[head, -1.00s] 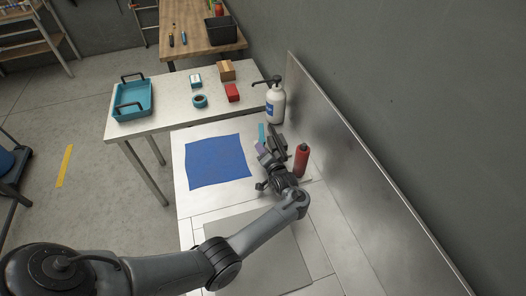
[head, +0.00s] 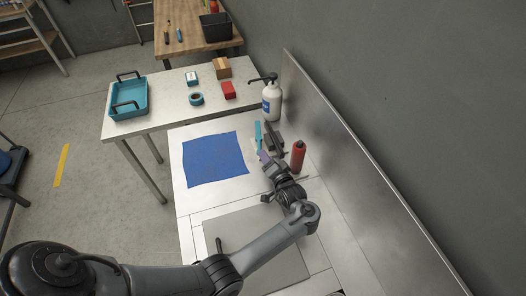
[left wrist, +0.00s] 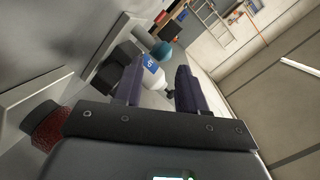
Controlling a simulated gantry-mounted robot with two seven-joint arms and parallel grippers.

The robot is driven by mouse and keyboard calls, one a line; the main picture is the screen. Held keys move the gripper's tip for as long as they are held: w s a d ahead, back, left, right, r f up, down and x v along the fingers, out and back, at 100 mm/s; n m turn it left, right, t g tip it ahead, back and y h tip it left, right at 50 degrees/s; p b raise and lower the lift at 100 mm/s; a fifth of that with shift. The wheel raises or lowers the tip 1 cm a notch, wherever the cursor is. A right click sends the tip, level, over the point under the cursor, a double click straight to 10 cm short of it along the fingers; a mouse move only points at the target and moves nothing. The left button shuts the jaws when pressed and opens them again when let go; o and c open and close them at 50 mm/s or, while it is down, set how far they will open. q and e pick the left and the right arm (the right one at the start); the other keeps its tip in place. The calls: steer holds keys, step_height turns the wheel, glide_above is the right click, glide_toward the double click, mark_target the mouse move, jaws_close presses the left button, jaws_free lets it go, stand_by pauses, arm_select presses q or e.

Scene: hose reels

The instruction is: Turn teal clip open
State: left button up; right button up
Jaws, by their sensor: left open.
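A narrow teal piece (head: 258,134), which looks like the teal clip, stands near the back right of the white worktop, next to a dark block (head: 275,139). My left gripper (head: 263,156) is open, its purple-grey fingers just in front of the teal piece. I cannot tell whether they touch it. In the left wrist view the two fingers (left wrist: 159,88) stand apart, with a white bottle with a blue label (left wrist: 154,74) seen beyond the gap. A rounded teal shape (left wrist: 167,50) shows behind it; I cannot tell if it is the clip. My right gripper is out of view.
A red bottle (head: 298,156) stands close right of my left gripper. A pump bottle (head: 271,101) stands behind, by the steel wall panel (head: 345,150). A blue cloth (head: 214,159) lies flat on the left. A teal tray (head: 129,99) sits on the further table.

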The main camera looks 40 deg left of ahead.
arm_select(q)
steer(key=shift+v, duration=1.75)
steer(key=shift+c, duration=0.4)
